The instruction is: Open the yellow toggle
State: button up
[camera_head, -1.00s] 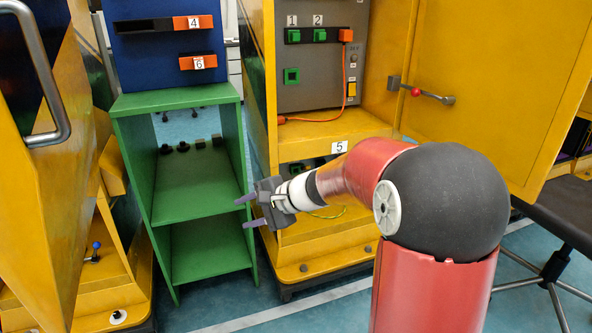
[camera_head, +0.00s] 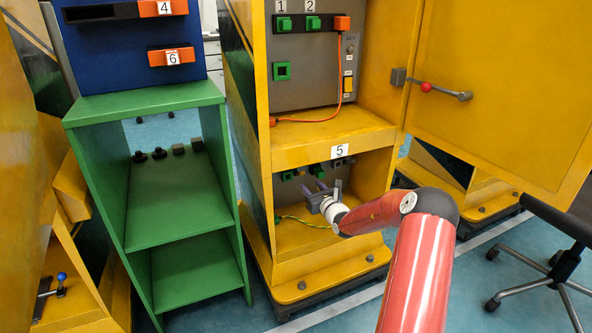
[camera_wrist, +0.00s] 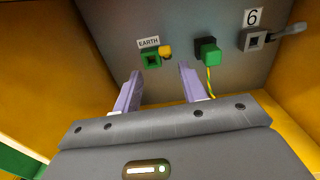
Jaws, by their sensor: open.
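A small rounded yellow toggle (camera_wrist: 165,51) sticks out beside the green socket (camera_wrist: 151,58) under the EARTH label in the wrist view. It is on the grey back panel of the lower cabinet compartment.
A green plug (camera_wrist: 211,54) with a yellow-green cable sits right of the fingers. A grey lever (camera_wrist: 288,31) is by label 6. The yellow compartment walls (camera_head: 374,178) enclose my gripper; a shelf (camera_head: 335,131) is above. The yellow door (camera_head: 505,110) stands open at right.

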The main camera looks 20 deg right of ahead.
aim_at(300, 173)
jog(key=w, duration=0.8)
jog(key=shift+w+d+f, duration=0.2)
jog(key=shift+w+f, duration=0.05)
grip_shut()
